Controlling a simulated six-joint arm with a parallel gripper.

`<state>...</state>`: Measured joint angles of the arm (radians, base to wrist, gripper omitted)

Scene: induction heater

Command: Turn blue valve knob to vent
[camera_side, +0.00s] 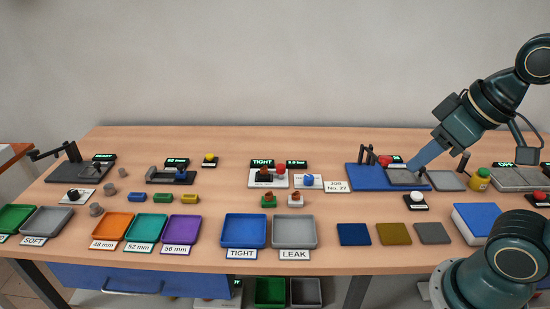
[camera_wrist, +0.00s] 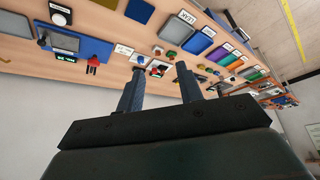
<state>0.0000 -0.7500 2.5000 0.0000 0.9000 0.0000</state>
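The blue valve knob (camera_side: 308,180) sits on a small white plate left of the job card in the side view. In the wrist view the blue knob (camera_wrist: 141,57) shows small, just beyond one fingertip. My gripper (camera_side: 411,166) appears over the blue fixture in the side view, well to the right of the knob and apart from it. In the wrist view my gripper (camera_wrist: 159,68) has its two fingers spread with nothing between them.
Left of the knob is a white plate with a red knob (camera_side: 280,169) and a TIGHT display (camera_side: 262,163). The job card (camera_side: 337,185) and blue fixture (camera_side: 356,180) are to the right. Blue TIGHT (camera_side: 245,230) and grey LEAK (camera_side: 295,231) trays lie in front.

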